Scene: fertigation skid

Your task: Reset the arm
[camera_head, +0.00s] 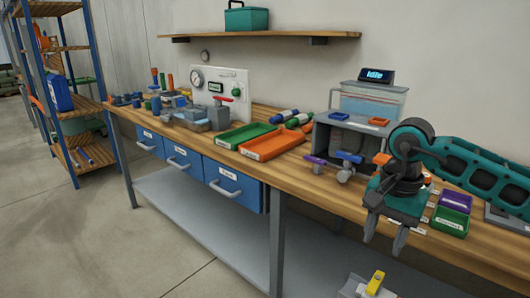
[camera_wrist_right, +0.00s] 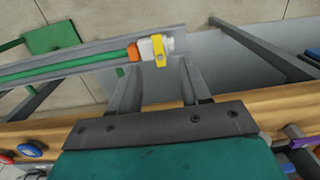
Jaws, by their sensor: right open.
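My right arm comes in from the right in the head view, a teal and black linkage. My right gripper (camera_head: 385,234) points down over the front edge of the wooden workbench (camera_head: 300,178). Its two grey fingers are apart with nothing between them. In the right wrist view, the right gripper (camera_wrist_right: 158,72) shows spread fingers. Beyond their tips is a white fitting with a yellow handle (camera_wrist_right: 160,50) and an orange end. It also shows low in the head view (camera_head: 376,282), below the bench top. My left gripper is not in view.
A green tray (camera_head: 245,135) and an orange tray (camera_head: 272,143) lie mid-bench. A grey stand (camera_head: 335,140) with valves is left of my gripper. A purple bin (camera_head: 455,200) and a green bin (camera_head: 449,221) stand right of it. The floor (camera_head: 130,245) front left is clear.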

